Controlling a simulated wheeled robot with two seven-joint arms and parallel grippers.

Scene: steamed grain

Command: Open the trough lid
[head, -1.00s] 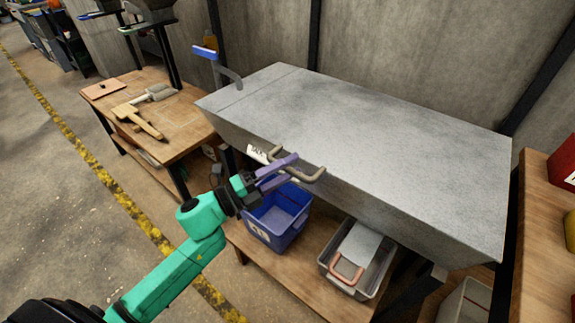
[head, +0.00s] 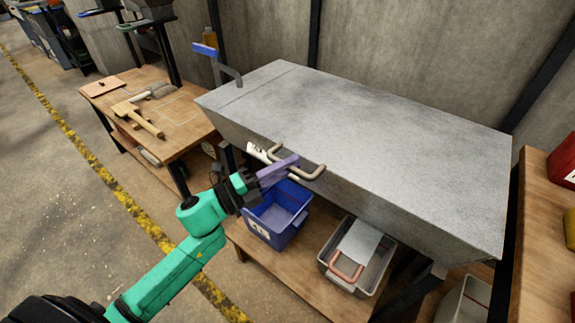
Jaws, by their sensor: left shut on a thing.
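The trough is a long grey metal box whose flat lid (head: 370,140) lies closed on top. A beige bar handle (head: 308,175) sticks out from the front edge of the lid, left of its middle. My left gripper (head: 292,163) comes in from the lower left, with its purple fingers shut on the handle's bar. The fingers hide part of the handle. My right gripper is not in view.
Below the trough, a shelf holds a blue bin (head: 277,216) and a grey metal tub (head: 357,258). A wooden table (head: 185,128) with a mallet (head: 138,118) stands at left. A blue-handled tap (head: 218,62) rises behind the trough's left end. A red container (head: 563,165) stands at right.

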